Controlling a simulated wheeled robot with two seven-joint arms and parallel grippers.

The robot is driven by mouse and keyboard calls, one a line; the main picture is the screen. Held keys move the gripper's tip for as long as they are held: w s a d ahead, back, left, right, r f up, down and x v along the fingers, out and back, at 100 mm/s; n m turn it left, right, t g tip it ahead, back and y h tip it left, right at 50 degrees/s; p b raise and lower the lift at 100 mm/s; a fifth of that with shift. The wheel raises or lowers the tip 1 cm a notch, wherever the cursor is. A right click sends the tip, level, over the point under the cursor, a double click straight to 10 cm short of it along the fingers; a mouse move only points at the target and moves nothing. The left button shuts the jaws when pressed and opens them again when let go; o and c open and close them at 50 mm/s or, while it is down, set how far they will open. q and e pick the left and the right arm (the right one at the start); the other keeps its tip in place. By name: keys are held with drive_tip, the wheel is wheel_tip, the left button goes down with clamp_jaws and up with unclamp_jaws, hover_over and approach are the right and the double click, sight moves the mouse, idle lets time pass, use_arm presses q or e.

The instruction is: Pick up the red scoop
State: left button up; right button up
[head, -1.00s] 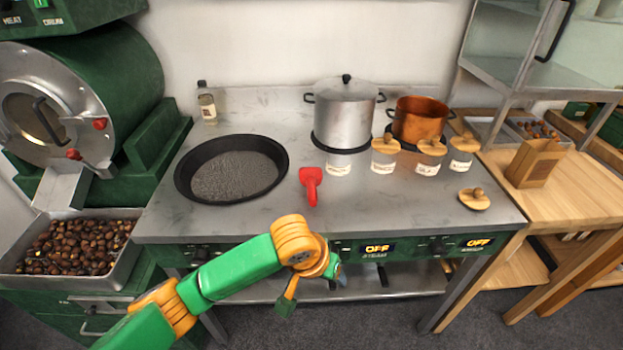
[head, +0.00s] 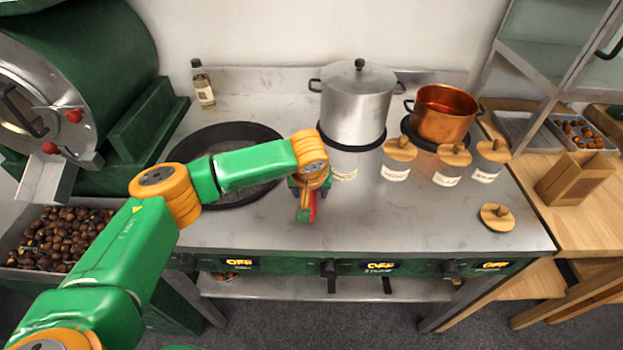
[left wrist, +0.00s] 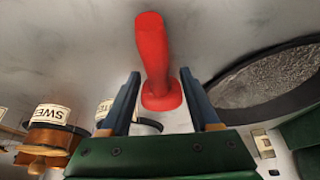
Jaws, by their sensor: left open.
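The red scoop (left wrist: 152,52) lies on the grey metal counter (head: 400,228). In the left wrist view its handle points up the picture and its near end sits between the finger tips. My left gripper (left wrist: 157,85) is open, with one finger on each side of the scoop and visible gaps to it. In the head view the left gripper (head: 307,203) is over the scoop and hides most of it; only a red sliver (head: 313,208) shows. My right gripper is not in view.
A black pan (head: 232,132) is left of the gripper. A steel pot (head: 357,104), a copper pot (head: 442,112) and jars with wooden lids (head: 396,172) stand behind and to the right. A loose lid (head: 497,217) lies at the right. The front counter is clear.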

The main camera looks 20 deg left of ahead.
use_arm(q)
drive_tip(key=shift+w+f, duration=0.5)
drive_tip(key=shift+f, duration=0.2)
drive_tip(key=shift+s+r, duration=0.15)
drive_tip(key=c, duration=0.6)
clamp_jaws()
